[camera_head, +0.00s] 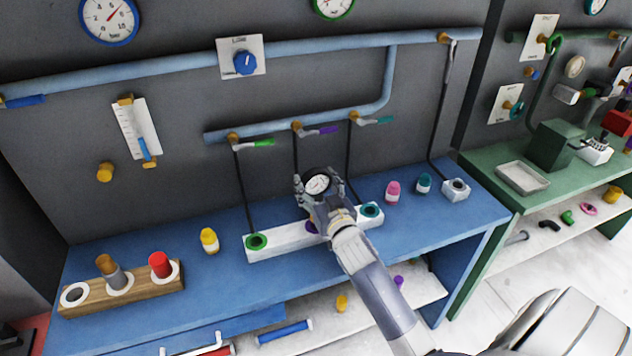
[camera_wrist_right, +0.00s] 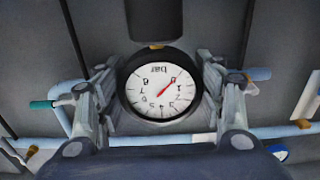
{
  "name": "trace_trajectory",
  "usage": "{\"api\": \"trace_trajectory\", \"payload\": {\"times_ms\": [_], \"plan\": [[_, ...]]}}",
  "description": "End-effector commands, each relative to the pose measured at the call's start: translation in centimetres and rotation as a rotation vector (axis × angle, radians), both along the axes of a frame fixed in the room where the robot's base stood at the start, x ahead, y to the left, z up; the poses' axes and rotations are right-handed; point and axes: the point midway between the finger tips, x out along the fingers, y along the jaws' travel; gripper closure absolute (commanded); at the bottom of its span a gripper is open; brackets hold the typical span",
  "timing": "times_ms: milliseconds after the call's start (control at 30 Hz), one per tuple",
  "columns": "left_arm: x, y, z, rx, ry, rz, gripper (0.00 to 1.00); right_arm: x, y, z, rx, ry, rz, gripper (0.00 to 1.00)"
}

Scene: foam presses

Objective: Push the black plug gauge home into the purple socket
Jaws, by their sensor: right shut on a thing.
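The black plug gauge has a round white dial with a black rim (camera_head: 318,183). My right gripper (camera_head: 320,187) is shut on it, with one finger on each side of the dial. In the right wrist view the dial (camera_wrist_right: 160,86) shows upside down between the fingers, with a brass neck and a black plug (camera_wrist_right: 155,18) running out of the frame. The purple socket (camera_head: 311,227) is the middle one on the white block, mostly hidden by my gripper. I cannot tell how far the plug is in it. My left gripper is not in view.
The white block (camera_head: 285,240) also has a green socket (camera_head: 257,241) and a teal socket (camera_head: 370,210). Black hoses hang behind it. Yellow (camera_head: 209,240), pink (camera_head: 393,191) and teal (camera_head: 424,183) bottles stand nearby. A wooden rack (camera_head: 125,292) is at left.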

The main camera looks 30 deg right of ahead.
Motion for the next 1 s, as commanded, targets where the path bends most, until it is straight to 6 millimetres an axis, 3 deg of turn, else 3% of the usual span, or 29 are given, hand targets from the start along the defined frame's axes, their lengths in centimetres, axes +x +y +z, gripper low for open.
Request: {"api": "trace_trajectory", "payload": {"times_ms": [200,1000], "plan": [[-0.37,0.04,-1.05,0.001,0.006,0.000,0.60,0.02,0.01,-1.11,-0.002,-0.004,0.001,0.91],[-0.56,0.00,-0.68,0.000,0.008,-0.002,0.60,-0.04,0.05,-1.10,0.000,-0.003,0.001,0.91]]}}
